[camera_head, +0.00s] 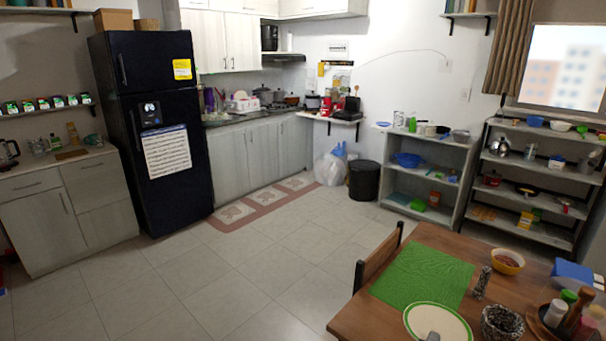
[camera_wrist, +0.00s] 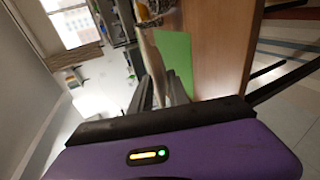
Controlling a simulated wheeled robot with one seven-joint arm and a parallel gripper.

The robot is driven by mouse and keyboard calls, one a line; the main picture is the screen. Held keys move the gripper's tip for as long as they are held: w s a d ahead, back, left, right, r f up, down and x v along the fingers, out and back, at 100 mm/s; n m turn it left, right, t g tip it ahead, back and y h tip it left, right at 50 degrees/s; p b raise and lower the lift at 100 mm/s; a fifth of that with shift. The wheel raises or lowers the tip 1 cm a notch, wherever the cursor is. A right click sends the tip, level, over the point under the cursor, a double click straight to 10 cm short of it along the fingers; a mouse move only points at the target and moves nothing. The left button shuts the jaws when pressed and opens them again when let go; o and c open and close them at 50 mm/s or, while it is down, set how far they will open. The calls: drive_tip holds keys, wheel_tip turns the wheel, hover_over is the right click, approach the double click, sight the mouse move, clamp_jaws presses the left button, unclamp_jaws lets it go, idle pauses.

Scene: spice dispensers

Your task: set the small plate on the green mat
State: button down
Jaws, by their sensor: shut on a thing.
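The small plate (camera_head: 450,322), cream with a green rim, shows at the bottom of the head view, over the near edge of the green mat (camera_head: 420,272). I cannot tell its height above the table. My gripper (camera_head: 432,337) shows as a small grey part at the plate's near side. In the wrist view my gripper (camera_wrist: 165,92) has its dark fingers shut on the plate (camera_wrist: 152,52), which appears pale and steeply foreshortened. The mat (camera_wrist: 175,55) lies beyond it, flat on the wooden table. The rest of the mat is bare.
On the table (camera_head: 350,322), a patterned dark bowl (camera_head: 502,323), a pepper mill (camera_head: 482,282) and a yellow bowl (camera_head: 508,261) stand right of the mat. A tray with bottles (camera_head: 555,313) is farther right. A chair (camera_head: 378,258) stands at the table's left edge.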

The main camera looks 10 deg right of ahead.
drive_tip(key=s+a+f+n+t+y, duration=0.2)
drive_tip(key=s+a+f+n+y, duration=0.2)
drive_tip(key=a+f+y, duration=0.1)
drive_tip(key=s+a+f+n+t+y, duration=0.2)
drive_tip(key=s+a+f+n+y, duration=0.3)
drive_tip(key=a, duration=0.5)
drive_tip(key=shift+s+a+f, duration=0.15)
drive_tip(key=shift+s+f, duration=0.15)
drive_tip(key=shift+f, duration=0.6)
